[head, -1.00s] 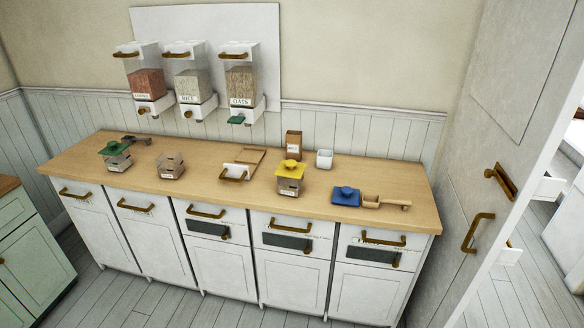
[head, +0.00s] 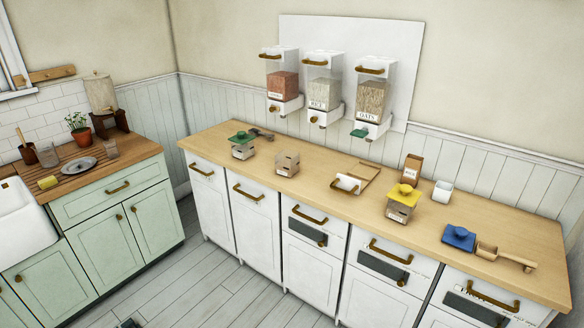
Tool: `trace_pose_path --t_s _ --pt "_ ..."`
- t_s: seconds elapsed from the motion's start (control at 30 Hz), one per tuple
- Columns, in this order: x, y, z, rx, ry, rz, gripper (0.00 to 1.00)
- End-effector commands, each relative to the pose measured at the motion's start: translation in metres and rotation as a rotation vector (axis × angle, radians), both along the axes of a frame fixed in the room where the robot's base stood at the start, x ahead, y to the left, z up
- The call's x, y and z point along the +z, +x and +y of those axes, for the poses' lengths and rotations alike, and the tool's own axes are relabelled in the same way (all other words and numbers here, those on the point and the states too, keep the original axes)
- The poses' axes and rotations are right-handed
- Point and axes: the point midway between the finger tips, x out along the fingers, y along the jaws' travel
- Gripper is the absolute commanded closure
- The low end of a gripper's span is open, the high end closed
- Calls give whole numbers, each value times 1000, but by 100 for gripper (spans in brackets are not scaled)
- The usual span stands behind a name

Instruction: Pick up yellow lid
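The yellow lid (head: 404,193) sits on top of a clear jar (head: 400,213) with a label, on the wooden counter (head: 330,205) right of the middle in the head view. The lid has a raised knob. My gripper does not show in the head view; a small dark shape at the bottom edge is too cut off to identify.
A brown packet (head: 412,167) and a white cup (head: 443,191) stand behind the jar. A blue lid (head: 459,237) and a wooden scoop (head: 507,257) lie to its right. A white-handled tray (head: 347,184) lies to its left. Dispensers (head: 322,92) hang above. Floor in front is clear.

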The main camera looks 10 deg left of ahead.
Motion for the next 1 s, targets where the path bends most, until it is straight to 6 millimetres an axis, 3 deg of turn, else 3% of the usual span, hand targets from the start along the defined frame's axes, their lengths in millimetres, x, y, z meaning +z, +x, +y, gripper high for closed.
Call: trace_pose_path --t_s 0.47,0.53,0.8,1.0 --pt "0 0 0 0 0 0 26" --pt "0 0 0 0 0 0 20" --pt "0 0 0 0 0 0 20" --pt "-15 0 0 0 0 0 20"
